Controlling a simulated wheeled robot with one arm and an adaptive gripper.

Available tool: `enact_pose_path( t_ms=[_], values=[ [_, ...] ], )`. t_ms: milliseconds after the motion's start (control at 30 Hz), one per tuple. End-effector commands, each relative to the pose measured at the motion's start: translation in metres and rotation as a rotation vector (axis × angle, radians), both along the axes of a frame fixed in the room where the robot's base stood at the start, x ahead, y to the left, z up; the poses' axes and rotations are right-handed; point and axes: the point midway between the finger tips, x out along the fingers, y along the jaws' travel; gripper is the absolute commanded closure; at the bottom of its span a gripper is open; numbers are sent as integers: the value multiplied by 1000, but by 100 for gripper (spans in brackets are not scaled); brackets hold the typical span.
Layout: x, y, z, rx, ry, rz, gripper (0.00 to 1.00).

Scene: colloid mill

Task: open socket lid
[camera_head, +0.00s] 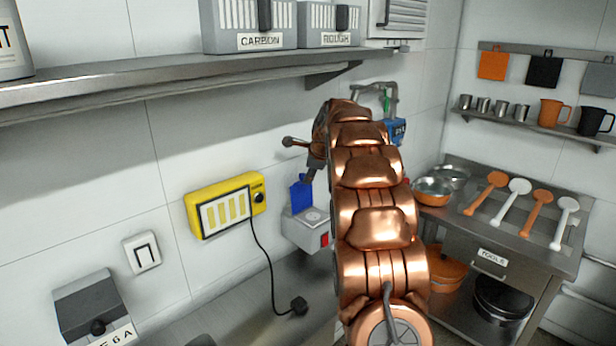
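A grey-white socket box (302,232) with a red button on its front is on the wall left of my arm. A blue lid (299,195) stands upright at its back left, and a round light-grey face (313,216) shows on the box's top. The lid looks raised. My gripper (309,177) is just above and right of the blue lid, pointing down. My copper arm hides part of it; I cannot tell whether it touches the lid or whether its fingers are open. The right side of the box is partly behind my arm.
A yellow device (224,206) on the wall has a cable ending in a black plug (299,306) on the counter. A metal shelf (170,83) with labelled bins juts out above. A tool table (520,235) with ladles and bowls stands right of my arm.

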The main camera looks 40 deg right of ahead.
Motion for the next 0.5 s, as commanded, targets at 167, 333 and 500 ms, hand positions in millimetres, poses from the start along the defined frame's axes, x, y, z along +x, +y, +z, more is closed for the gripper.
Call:
enact_pose_path(
  t_ms=[167,333,500],
  values=[
    [-19,6,28,-4,-4,1,51],
    [-38,11,49,1,2,3,51],
    [-48,13,63,1,3,2,51]
  ],
)
